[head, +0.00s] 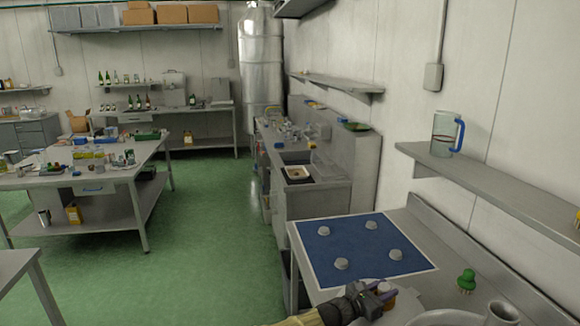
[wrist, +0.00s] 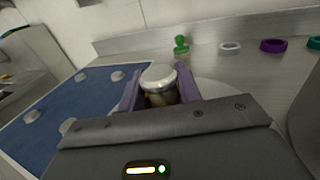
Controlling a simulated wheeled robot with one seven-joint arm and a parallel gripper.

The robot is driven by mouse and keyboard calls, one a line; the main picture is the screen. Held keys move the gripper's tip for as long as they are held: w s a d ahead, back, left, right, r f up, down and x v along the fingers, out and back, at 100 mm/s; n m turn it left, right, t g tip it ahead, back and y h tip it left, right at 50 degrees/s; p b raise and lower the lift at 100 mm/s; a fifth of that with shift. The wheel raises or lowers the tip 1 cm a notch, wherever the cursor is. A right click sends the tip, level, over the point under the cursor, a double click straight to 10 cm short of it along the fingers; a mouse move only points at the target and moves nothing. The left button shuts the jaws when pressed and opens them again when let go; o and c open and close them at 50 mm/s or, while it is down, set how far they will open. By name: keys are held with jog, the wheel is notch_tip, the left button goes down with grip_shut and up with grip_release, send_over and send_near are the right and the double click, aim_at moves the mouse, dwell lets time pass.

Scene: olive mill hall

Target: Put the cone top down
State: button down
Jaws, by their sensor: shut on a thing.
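My gripper (head: 377,294) has purple fingers and is low at the front of the worktop in the head view. It is shut on a small brown thing with a pale round top, probably the cone (wrist: 160,78); the same thing shows amber-brown in the head view (head: 386,289). The pale top faces up in the wrist view. Its lower part is hidden by my gripper, so its full shape and whether it touches the surface below cannot be told. A pale round plate (wrist: 209,89) lies behind and beside it.
A blue mat (head: 335,247) with several grey round knobs lies left of my gripper. A green knobbed piece (head: 467,280) stands to the right. White (wrist: 230,47) and purple (wrist: 273,45) rings lie farther back. A shelf (head: 500,192) with a jug (head: 444,133) overhangs the right wall.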

jog(key=b+v, duration=0.2)
jog(key=v, duration=1.4)
jog(key=shift+a+r+b, duration=0.15)
jog(key=shift+a+b, duration=0.05)
jog(key=shift+b, duration=0.15)
jog(key=p+x, duration=0.3)
jog(key=x, duration=1.5)
jog(key=shift+s, duration=0.15)
jog(key=shift+d+f, duration=0.15)
jog(key=shift+f, duration=0.15)
notch_tip(320, 180, down, 2)
jog(key=shift+f+p, duration=0.15)
jog(key=shift+p, duration=0.4)
jog(key=shift+a+f, duration=0.2)
jog(key=shift+f, duration=0.15)
jog(key=shift+f+b+v, duration=0.1)
jog(key=shift+b+v, duration=0.4)
jog(key=shift+v, duration=0.8)
jog(key=shift+f+b+v, duration=0.15)
jog(key=shift+b+v, duration=0.35)
jog(key=shift+v, duration=0.8)
jog(key=shift+s+d, duration=0.1)
jog(key=shift+s, duration=0.05)
jog(key=shift+r+p, duration=0.15)
jog(key=shift+p, duration=0.2)
